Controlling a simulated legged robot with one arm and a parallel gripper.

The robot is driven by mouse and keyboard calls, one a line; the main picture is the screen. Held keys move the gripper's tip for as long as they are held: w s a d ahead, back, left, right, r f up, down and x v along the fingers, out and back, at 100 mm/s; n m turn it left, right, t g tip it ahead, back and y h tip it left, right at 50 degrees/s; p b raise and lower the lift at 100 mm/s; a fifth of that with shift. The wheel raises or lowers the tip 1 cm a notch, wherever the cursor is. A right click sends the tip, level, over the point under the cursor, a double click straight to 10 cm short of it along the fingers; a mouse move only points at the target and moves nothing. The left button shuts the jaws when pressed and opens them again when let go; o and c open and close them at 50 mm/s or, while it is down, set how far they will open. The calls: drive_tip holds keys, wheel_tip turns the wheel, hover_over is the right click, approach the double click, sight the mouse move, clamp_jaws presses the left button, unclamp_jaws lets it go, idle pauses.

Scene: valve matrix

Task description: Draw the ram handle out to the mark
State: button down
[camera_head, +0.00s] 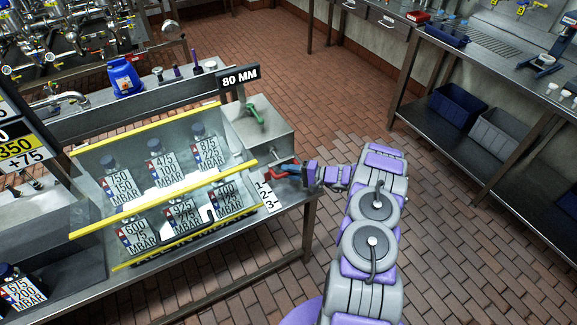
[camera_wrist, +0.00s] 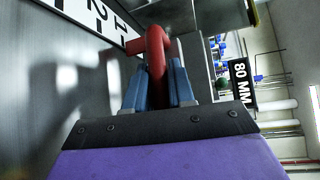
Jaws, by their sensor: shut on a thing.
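The ram handle is a red bent bar (camera_head: 284,174) at the front right of a grey metal box (camera_head: 262,140) on the bench. My gripper (camera_head: 291,169) is shut on the red handle from the right. In the wrist view the handle (camera_wrist: 157,45) stands between my two blue fingers (camera_wrist: 158,88), its bent end pointing left. A white scale strip (camera_head: 266,197) marked 1, 2, 3 lies beside it; the handle's end is close to the 1. The strip (camera_wrist: 95,22) also shows in the wrist view. A black sign (camera_head: 239,77) reads "80 MM".
A clear-fronted rack with yellow rails (camera_head: 165,205) holds several labelled bottles left of the handle. Brick floor (camera_head: 330,90) is open behind and right of my arm.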

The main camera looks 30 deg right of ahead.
drive_tip(key=shift+s+a+f+g, duration=0.25)
drive_tip(key=shift+a+f+g, duration=0.05)
drive_tip(key=shift+a, duration=0.25)
drive_tip(key=c, duration=1.4)
unclamp_jaws()
drive_tip(key=o, duration=0.3)
drive_tip(key=shift+w+a+r, duration=0.1)
drive_tip(key=shift+w+a, duration=0.1)
drive_tip(key=shift+a, duration=0.15)
drive_tip(key=shift+s+d+r, duration=0.1)
drive_tip(key=shift+s+d, duration=0.05)
drive_tip(key=shift+d, duration=0.4)
drive_tip(key=p+v, duration=0.2)
drive_tip(key=v, duration=1.4)
drive_tip(key=shift+s+p, duration=0.3)
drive_tip(key=shift+s, duration=0.1)
drive_tip(key=shift+a, duration=0.1)
